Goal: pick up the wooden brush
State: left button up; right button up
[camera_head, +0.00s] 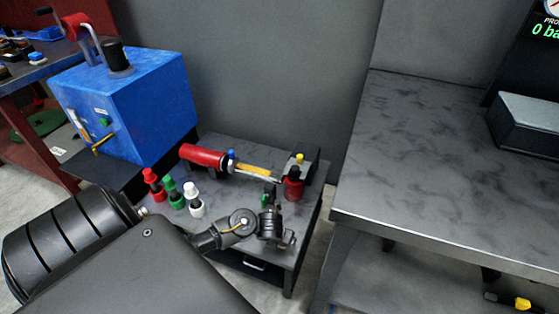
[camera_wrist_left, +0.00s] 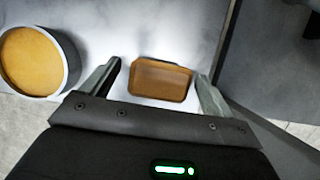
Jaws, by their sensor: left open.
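A brown, wooden-looking rectangular block (camera_wrist_left: 160,79), which fits the wooden brush, lies on a pale surface in the left wrist view. No bristles show. My left gripper (camera_wrist_left: 157,73) is open, with one finger on each side of the block and a gap to each. I cannot tell how far above it the fingertips are. In the head view my left gripper (camera_head: 272,222) is over the front right of the low grey table (camera_head: 228,208). The brush cannot be made out there. My right gripper is not in view.
Beside the brush stands a round grey container with an orange top (camera_wrist_left: 32,62). Red, green and white bottles (camera_head: 174,192) stand at the table's left, with a red cylinder (camera_head: 203,156) and red-black pot (camera_head: 293,184) behind. A blue box (camera_head: 130,105) and a grey bench (camera_head: 430,150) flank it.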

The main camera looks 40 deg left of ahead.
pick_arm(q)
jog(key=shift+f, duration=0.2)
jog(key=shift+c, duration=0.5)
jog(key=c, duration=1.1)
jog(key=shift+r, duration=0.15)
